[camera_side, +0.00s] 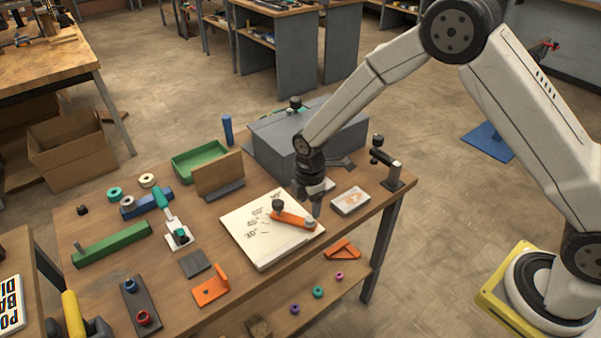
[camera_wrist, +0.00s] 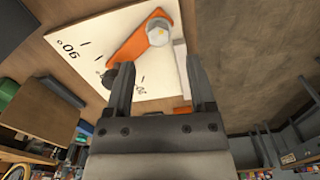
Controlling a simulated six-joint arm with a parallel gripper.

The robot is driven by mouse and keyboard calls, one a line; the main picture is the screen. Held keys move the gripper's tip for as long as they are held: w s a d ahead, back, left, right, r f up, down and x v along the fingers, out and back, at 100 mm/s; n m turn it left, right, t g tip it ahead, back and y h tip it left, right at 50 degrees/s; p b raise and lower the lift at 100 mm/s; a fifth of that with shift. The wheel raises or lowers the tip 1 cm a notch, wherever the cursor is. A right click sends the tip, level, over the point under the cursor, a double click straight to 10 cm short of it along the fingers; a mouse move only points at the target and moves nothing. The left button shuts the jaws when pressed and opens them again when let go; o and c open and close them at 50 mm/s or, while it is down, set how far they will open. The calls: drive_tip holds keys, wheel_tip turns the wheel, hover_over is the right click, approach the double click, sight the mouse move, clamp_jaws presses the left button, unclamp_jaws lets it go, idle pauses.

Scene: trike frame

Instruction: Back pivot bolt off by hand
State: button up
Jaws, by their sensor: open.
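An orange bar (camera_side: 294,217) lies on a pale board marked with angles (camera_side: 255,245). A dark knob (camera_side: 278,204) stands at its left end. A light round pivot bolt head (camera_side: 310,224) sits at its right end. In the wrist view the bolt head (camera_wrist: 158,33) shows on the bar (camera_wrist: 137,45), beyond my fingertips. My gripper (camera_side: 309,204) points down above the bolt end. Its two fingers in the wrist view (camera_wrist: 160,64) are spread apart with nothing between them. How far the bolt is threaded in cannot be told.
A small pale tray (camera_side: 350,201) lies right of the board, close to my gripper. A clamp post (camera_side: 388,165) stands at the right table edge. A grey box (camera_side: 285,140) and an upright brown panel (camera_side: 219,175) stand behind. An orange bracket (camera_side: 212,287) lies in front.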

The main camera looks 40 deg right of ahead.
drive_tip(key=shift+r, duration=1.3)
drive_tip(key=shift+s+d+r+m, duration=0.35)
drive_tip(key=shift+r+m, duration=0.05)
drive_tip(key=shift+r, duration=0.1)
drive_tip(key=s+d+r+m+t, duration=0.1)
drive_tip(key=s+d+r+m, duration=0.3)
drive_tip(key=s+m, duration=0.4)
drive_tip(key=s+d+r+m+t, duration=0.1)
drive_tip(key=s+d+r+m, duration=0.3)
drive_tip(key=s+m, duration=0.3)
drive_tip(key=shift+s+d+r+m+t, duration=0.35)
drive_tip(key=shift+s+d, duration=0.25)
drive_tip(key=shift+s, duration=0.5)
